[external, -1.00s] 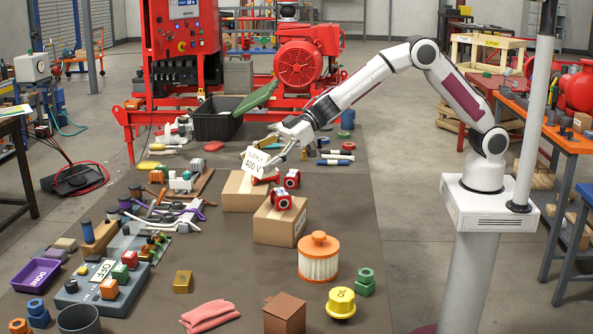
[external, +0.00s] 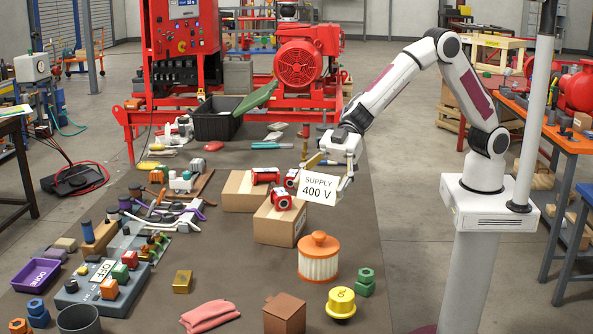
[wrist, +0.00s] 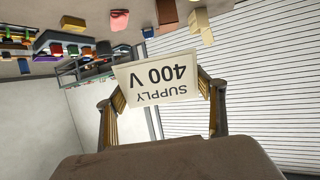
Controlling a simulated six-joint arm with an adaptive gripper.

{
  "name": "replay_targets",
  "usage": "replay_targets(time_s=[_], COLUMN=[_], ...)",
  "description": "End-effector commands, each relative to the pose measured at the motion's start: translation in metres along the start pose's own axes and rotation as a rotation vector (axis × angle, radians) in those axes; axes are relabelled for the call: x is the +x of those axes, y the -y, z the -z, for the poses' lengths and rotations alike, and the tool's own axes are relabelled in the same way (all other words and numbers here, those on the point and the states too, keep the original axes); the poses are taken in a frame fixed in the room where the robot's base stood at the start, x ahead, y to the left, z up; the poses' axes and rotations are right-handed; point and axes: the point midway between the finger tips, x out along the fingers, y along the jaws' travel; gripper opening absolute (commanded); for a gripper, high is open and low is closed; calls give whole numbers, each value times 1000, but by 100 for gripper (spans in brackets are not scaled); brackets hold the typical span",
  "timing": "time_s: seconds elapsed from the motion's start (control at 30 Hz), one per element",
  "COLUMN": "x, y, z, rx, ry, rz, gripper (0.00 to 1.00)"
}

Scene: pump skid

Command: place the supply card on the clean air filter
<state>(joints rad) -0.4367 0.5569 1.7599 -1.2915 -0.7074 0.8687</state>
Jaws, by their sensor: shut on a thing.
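The supply card (external: 318,190) is white with "SUPPLY 400 V" on it. My gripper (external: 329,177) is shut on it and holds it up in the air with its face toward the external camera. The card also shows in the wrist view (wrist: 157,80), upside down between the two fingers. The clean air filter (external: 319,262) is a white pleated cylinder with an orange lid, knob and base. It stands upright on the mat, below the card and apart from it. I cannot pick out the filter in the wrist view.
Cardboard boxes (external: 275,228) with red parts on top stand just left of the card. A yellow cap (external: 341,303), green nuts (external: 365,283) and a brown box (external: 284,316) surround the filter's near side. Bare mat (external: 240,275) lies to the filter's left.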

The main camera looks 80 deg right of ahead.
Motion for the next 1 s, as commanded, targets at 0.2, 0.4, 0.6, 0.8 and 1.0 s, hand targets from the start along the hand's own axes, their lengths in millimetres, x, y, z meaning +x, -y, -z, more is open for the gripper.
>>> replay_targets(time_s=[0.2, 0.4, 0.6, 0.8, 1.0], x=[0, 1, 9, 19, 24], y=[0, -1, -1, -1, -1], z=[1, -2, -21, -46, -57], rx=[1, 3, 5, 5, 3], ry=[-1, 0, 2, 1, -1], rz=[-3, -4, -3, -4, -4], gripper=[54, 54, 54, 54, 54])
